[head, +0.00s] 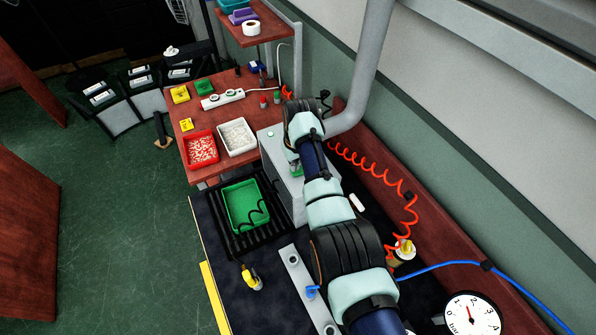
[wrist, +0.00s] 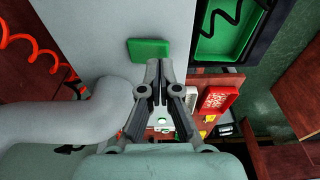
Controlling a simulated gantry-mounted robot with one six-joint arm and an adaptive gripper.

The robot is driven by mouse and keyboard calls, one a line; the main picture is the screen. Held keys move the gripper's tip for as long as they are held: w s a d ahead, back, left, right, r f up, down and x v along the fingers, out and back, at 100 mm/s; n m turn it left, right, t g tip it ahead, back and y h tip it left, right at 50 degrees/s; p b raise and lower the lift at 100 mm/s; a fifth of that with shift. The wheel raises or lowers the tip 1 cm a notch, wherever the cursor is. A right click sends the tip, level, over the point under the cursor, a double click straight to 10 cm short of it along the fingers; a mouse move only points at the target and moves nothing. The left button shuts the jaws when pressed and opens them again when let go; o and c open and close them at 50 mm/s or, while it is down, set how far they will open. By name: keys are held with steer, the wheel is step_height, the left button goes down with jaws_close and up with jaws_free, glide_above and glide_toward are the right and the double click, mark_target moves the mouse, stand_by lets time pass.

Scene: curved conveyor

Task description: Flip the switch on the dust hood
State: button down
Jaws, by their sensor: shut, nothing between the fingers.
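The dust hood (head: 280,150) is a grey box with a thick grey pipe (head: 365,70) rising from it. Its grey face (wrist: 100,35) also fills the upper part of the wrist view. A green rectangular plate (wrist: 147,50) lies on that face, and its lower right is close beside my fingertips. A small round green button (wrist: 162,119) shows through the gap in my gripper linkage. I cannot tell which of these is the switch. My gripper (wrist: 156,64) is shut and empty over the hood. I cannot tell whether it touches. In the head view my arm hides much of the hood.
A green tray (head: 228,205) sits on a black rack left of the hood. A red bin (head: 201,150) and a white bin (head: 237,137) stand on the wooden table behind. A red coiled hose (head: 375,165) runs along the right wall, near a blue hose (head: 450,263).

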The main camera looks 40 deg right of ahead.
steer(key=shift+f+b, duration=0.65)
steer(key=shift+f, duration=0.35)
stand_by(0.3)
step_height(320, 180, up, 7)
steer(key=p, duration=0.6)
steer(key=shift+r+p, duration=0.1)
steer(key=shift+p, duration=0.3)
